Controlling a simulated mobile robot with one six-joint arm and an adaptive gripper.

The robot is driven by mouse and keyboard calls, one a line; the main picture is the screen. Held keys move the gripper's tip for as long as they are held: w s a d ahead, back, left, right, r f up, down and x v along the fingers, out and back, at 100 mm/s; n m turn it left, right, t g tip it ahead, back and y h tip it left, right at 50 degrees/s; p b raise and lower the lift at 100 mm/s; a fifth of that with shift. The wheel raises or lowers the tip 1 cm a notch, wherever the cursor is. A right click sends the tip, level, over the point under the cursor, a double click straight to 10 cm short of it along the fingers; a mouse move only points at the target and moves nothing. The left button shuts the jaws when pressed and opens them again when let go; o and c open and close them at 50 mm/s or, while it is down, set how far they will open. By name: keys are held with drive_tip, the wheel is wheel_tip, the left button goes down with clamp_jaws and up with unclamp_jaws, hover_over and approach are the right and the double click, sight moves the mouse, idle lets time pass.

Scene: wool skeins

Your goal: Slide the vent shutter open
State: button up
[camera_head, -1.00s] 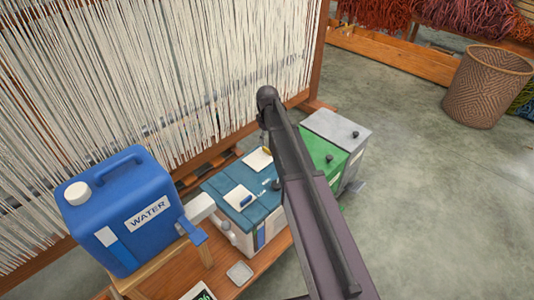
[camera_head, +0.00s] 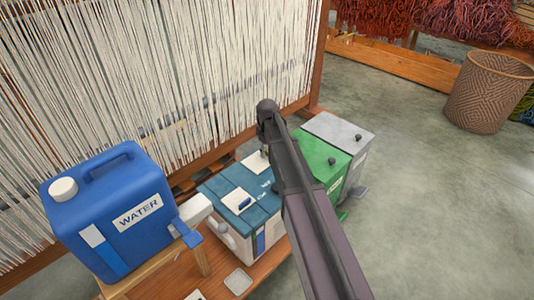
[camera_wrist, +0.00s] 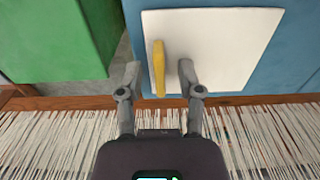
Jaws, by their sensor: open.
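A white box with a blue lid (camera_head: 212,188) stands on a wooden bench. One white plate (camera_head: 252,160) on the lid is partly hidden by my arm in the head view. In the wrist view this plate (camera_wrist: 225,50) carries an upright yellow tab (camera_wrist: 159,68), probably the shutter's handle. My gripper (camera_wrist: 159,69) is open, with the yellow tab between its two fingertips in the picture and gaps on both sides. I cannot tell how deep the fingers reach.
A blue water jug (camera_head: 95,225) stands left of the box. A green-lidded bin (camera_head: 322,155) and a grey-lidded bin (camera_head: 340,130) stand to the right. Loom threads (camera_head: 150,70) hang close behind. A woven basket (camera_head: 488,95) stands on open floor at the right.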

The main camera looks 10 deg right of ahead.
clamp_jaws()
drive_tip(key=shift+w, duration=0.15)
